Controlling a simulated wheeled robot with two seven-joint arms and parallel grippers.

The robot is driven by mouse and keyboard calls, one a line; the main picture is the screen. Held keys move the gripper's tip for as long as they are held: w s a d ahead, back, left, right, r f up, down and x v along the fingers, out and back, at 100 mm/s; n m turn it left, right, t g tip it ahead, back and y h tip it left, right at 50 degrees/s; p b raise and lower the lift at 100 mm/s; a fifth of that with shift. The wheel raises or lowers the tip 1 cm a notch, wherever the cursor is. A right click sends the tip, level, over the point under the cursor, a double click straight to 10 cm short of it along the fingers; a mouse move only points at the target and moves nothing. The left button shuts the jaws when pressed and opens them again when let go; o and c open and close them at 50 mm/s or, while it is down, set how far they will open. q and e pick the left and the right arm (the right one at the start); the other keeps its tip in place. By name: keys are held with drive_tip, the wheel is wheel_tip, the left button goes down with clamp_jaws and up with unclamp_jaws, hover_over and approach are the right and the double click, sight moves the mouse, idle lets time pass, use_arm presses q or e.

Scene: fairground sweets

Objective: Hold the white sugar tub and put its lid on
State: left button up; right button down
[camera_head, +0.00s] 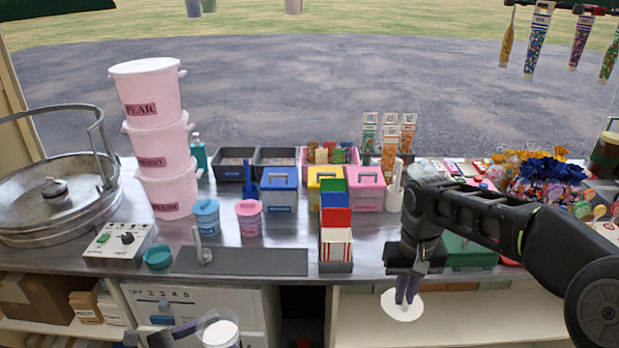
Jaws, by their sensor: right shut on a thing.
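The white sugar tub (221,334) shows at the bottom edge, in front of the counter. Its round top is open, with white inside, and its lower part is cut off by the frame. My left gripper (190,329) is at the tub's left side and appears shut on it; only a little of it shows. My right gripper (405,298) points down in front of the counter, right of the middle. It is shut on a white round lid (402,309), which hangs flat below the fingers, well apart from the tub and to its right.
The steel counter (285,237) lies behind both grippers. On it stand stacked pink tubs (149,95), a blue tub (206,217), a pink tub (248,218), a striped box (336,244) and a control box (119,242). A shelf (460,311) is below. Space between tub and lid is clear.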

sight(401, 309)
drive_tip(key=shift+s, duration=0.15)
use_arm(q)
drive_tip(key=shift+w, duration=0.3)
use_arm(e)
drive_tip(key=shift+w+f, duration=0.15)
drive_tip(key=shift+w, duration=0.2)
use_arm(q)
drive_tip(key=shift+s+r, duration=0.1)
use_arm(e)
drive_tip(key=shift+s+f, duration=0.15)
drive_tip(key=shift+f, duration=0.15)
use_arm(q)
drive_tip(key=shift+w+r, duration=0.2)
drive_tip(key=shift+r, duration=0.45)
use_arm(e)
wheel_tip(401, 309, down, 4)
drive_tip(key=shift+d+f, duration=0.1)
drive_tip(key=shift+f, duration=0.15)
use_arm(q)
drive_tip(key=w+d+f+m+g+h, duration=0.1)
drive_tip(key=d+m+g, duration=0.3)
drive_tip(key=d, duration=0.3)
drive_tip(key=w+d+f+m+g+h, duration=0.1)
drive_tip(key=d+m+g+h, duration=0.1)
drive_tip(key=d+m+g, duration=0.2)
drive_tip(key=d+g, duration=0.3)
drive_tip(key=d, duration=0.1)
drive_tip(key=shift+d, duration=0.3)
